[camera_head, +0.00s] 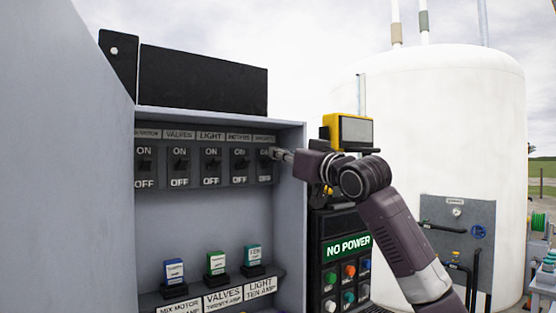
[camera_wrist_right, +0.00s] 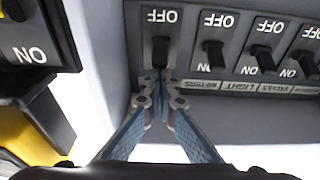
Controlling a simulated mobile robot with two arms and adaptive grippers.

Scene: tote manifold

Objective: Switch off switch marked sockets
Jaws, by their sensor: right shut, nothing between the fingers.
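The sockets switch (camera_wrist_right: 160,50) is the end one of a row of black toggle switches, at the left of the upside-down right wrist view. In the head view it is at the right end of the row, and its label (camera_head: 264,139) is too blurred to read surely. My right gripper (camera_wrist_right: 160,82) is shut and empty, its fingertips at the ON side of this switch, touching or very close. They hide its ON mark and label. Whether its lever is up or down is unclear. In the head view my right gripper (camera_head: 276,154) reaches in from the right. My left gripper is not in view.
The meters switch (camera_head: 240,160) sits close beside, then light (camera_head: 211,161) and valves (camera_head: 179,161). The cabinet's right side wall (camera_head: 292,210) is near my gripper. Below are several coloured breakers (camera_head: 216,262). A "NO POWER" panel (camera_head: 347,247) stands at right.

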